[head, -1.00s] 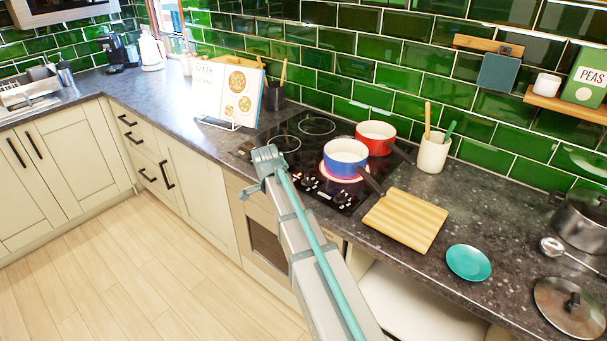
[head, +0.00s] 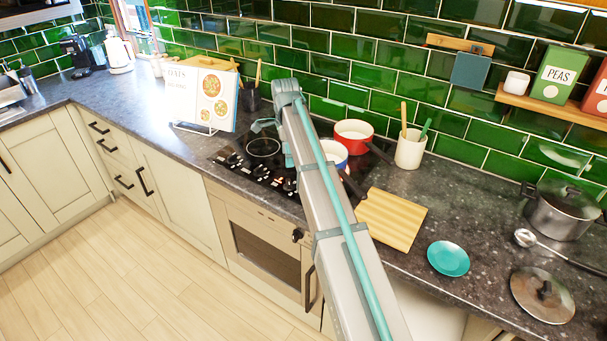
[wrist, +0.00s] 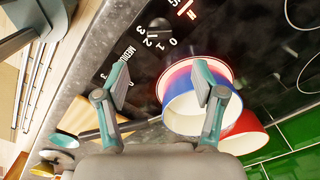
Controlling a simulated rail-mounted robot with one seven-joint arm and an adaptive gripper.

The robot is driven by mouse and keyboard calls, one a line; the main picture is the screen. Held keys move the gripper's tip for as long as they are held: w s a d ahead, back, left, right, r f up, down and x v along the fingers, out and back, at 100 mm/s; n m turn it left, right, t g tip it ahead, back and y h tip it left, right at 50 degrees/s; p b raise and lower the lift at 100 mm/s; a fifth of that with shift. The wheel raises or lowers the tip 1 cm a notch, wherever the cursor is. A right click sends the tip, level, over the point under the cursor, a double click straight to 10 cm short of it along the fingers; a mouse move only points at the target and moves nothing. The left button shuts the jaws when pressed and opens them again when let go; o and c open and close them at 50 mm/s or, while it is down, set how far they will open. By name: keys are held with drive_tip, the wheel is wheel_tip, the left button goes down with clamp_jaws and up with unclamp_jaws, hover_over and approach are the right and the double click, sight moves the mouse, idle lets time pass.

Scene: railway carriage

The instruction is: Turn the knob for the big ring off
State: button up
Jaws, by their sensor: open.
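The black hob (head: 232,158) has several knobs along its front edge (head: 262,171), partly hidden by my arm. In the wrist view, one dark knob (wrist: 158,28) is ringed by numbers 0 to 3, beside lettering that seems to read MEDIUM. I cannot read a big-ring label. The blue pot (head: 341,163), also in the wrist view (wrist: 180,105), stands on the hob, with a red glow by its base. My gripper (wrist: 160,84) is open and empty, above the hob front, the numbered knob beyond its fingertips. In the head view the fingers are mostly hidden.
A red pot (head: 353,130) stands behind the blue pot. Right of the hob are a wooden board (head: 392,219), a utensil pot (head: 410,150) and a teal plate (head: 448,258). A cookbook stand (head: 205,97) is at the left.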

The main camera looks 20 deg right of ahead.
sight(289, 181)
wheel_tip(289, 181, down, 10)
drive_tip(key=p, duration=0.3)
drive_tip(key=shift+f, duration=0.25)
drive_tip(key=c, duration=1.1)
drive_tip(key=shift+c, duration=0.2)
